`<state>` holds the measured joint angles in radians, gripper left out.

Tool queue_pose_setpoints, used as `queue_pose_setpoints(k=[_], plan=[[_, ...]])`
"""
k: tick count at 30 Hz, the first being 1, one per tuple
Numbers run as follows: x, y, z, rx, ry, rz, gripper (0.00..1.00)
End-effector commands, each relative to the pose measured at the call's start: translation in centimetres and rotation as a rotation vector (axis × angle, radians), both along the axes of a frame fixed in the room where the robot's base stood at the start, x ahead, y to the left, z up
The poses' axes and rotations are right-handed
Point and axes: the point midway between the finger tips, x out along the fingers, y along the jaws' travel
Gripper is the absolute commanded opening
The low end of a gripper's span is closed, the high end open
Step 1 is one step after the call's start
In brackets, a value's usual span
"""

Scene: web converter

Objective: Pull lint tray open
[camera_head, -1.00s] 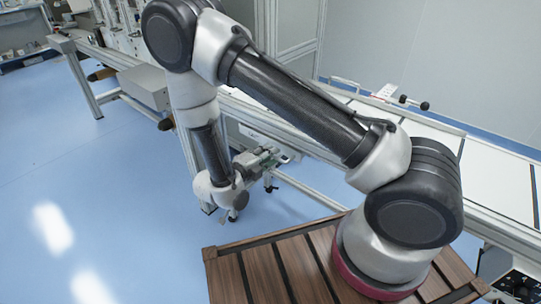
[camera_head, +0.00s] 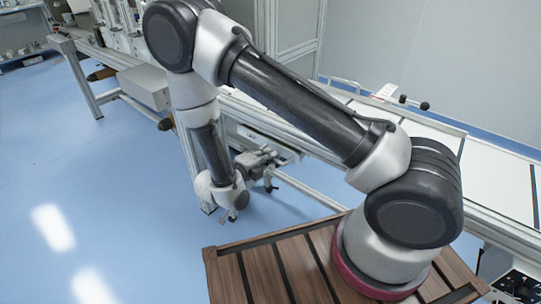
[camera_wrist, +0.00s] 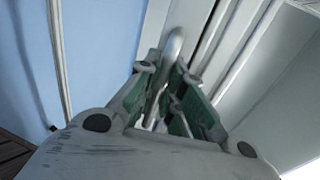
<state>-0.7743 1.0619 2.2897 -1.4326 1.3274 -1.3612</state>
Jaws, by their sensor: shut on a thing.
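My gripper (camera_wrist: 163,98) is shut on a pale, rounded bar-like handle (camera_wrist: 173,47) in the wrist view. The handle runs between the green-padded fingers, and its lower part is partly hidden by them. In the head view my gripper (camera_head: 262,160) is low beside the machine's side, under the long conveyor. The lint tray's front cannot be told apart clearly there, because my arm and gripper cover that spot. A pale panel edge (camera_wrist: 153,25) shows just behind the handle in the wrist view.
The long white conveyor table (camera_head: 490,165) runs across the right side on a metal frame. A grey box (camera_head: 145,87) is mounted under the line at left. A wooden slatted platform (camera_head: 285,265) lies under my arm's base. The blue floor (camera_head: 90,190) at left is clear.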

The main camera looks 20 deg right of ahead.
Motion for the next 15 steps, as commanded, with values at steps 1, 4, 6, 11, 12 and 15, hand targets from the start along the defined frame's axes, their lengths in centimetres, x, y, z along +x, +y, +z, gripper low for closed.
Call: queue_pose_setpoints(k=[1,4,6,11,12,15], plan=[[-0.4,0.7,0.0,0.001,0.001,0.005,0.0],[-1.4,2.4,-0.1,0.002,0.0,0.007,0.0],[-2.4,3.9,-0.1,0.003,0.0,0.009,0.0],[-5.1,7.9,-0.1,0.003,0.0,0.009,0.0],[-5.8,8.9,-0.1,0.004,-0.001,0.009,0.0],[-7.4,11.3,-0.1,0.005,0.0,0.007,0.0]])
